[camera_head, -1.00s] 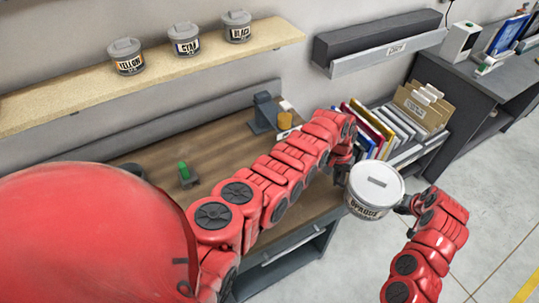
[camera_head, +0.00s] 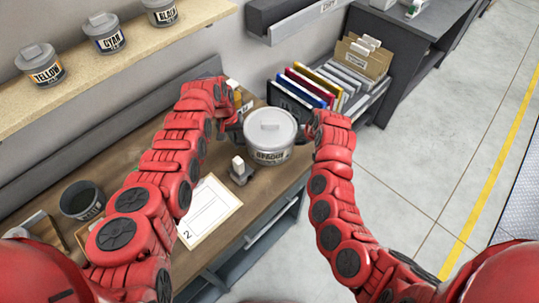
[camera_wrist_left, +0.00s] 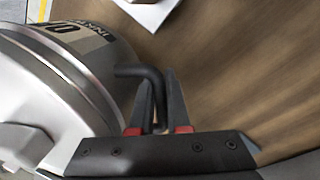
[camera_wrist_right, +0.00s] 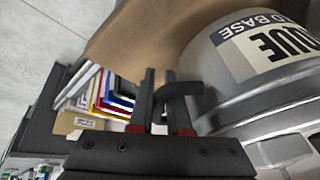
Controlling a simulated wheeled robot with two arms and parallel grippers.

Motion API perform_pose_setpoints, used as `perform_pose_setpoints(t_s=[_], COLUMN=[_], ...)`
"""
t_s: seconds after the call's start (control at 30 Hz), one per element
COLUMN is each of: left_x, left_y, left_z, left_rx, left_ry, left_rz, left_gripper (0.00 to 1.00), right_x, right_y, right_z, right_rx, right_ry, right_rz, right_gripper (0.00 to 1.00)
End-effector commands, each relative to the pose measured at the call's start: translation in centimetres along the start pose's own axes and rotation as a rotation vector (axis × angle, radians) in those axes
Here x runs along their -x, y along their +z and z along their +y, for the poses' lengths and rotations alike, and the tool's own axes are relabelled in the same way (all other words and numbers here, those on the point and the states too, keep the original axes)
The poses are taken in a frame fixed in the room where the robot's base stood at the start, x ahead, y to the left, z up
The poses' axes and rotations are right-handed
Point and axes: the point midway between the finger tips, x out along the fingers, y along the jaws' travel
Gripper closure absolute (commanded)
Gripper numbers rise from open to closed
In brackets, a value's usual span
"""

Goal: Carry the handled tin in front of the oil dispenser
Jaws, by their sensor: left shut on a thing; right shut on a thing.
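The handled tin (camera_head: 270,136) is a grey lidded pot with a dark-lettered label, upright over the right part of the wooden worktop. My left gripper (camera_head: 234,128) is shut on its left handle; the left wrist view shows the bent black handle (camera_wrist_left: 140,72) between the fingers (camera_wrist_left: 160,105). My right gripper (camera_head: 309,128) is shut on the opposite handle (camera_wrist_right: 180,89), seen in the right wrist view. Whether the tin touches the worktop is unclear. A small grey stand with a white top (camera_head: 240,168) is left of the tin; I cannot identify the oil dispenser for certain.
A white card marked 2 (camera_head: 208,210) lies on the worktop (camera_head: 262,190). An open dark pot (camera_head: 83,201) stands at left. Colourful files (camera_head: 310,86) stand behind the tin. Yellow, cyan and black tins sit on a wall shelf (camera_head: 130,62).

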Motion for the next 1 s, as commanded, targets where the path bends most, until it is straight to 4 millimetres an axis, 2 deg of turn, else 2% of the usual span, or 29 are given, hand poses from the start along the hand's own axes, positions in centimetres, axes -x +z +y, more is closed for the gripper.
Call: perform_pose_setpoints(t_s=[0.37, 1.0], left_x=[-0.8, -5.0], left_y=[-0.1, -0.2], left_z=[-0.4, -1.1], left_rx=[0.003, 0.003], left_ry=[-0.002, -0.003], left_rz=[0.004, 0.004], left_gripper=[1.0, 1.0], right_x=[-0.8, -4.7], right_y=[0.2, 1.9], right_z=[0.3, 1.1], right_rx=[0.0, 0.0], right_ry=[0.003, 0.003], right_rz=[0.003, 0.003], right_gripper=[1.0, 1.0])
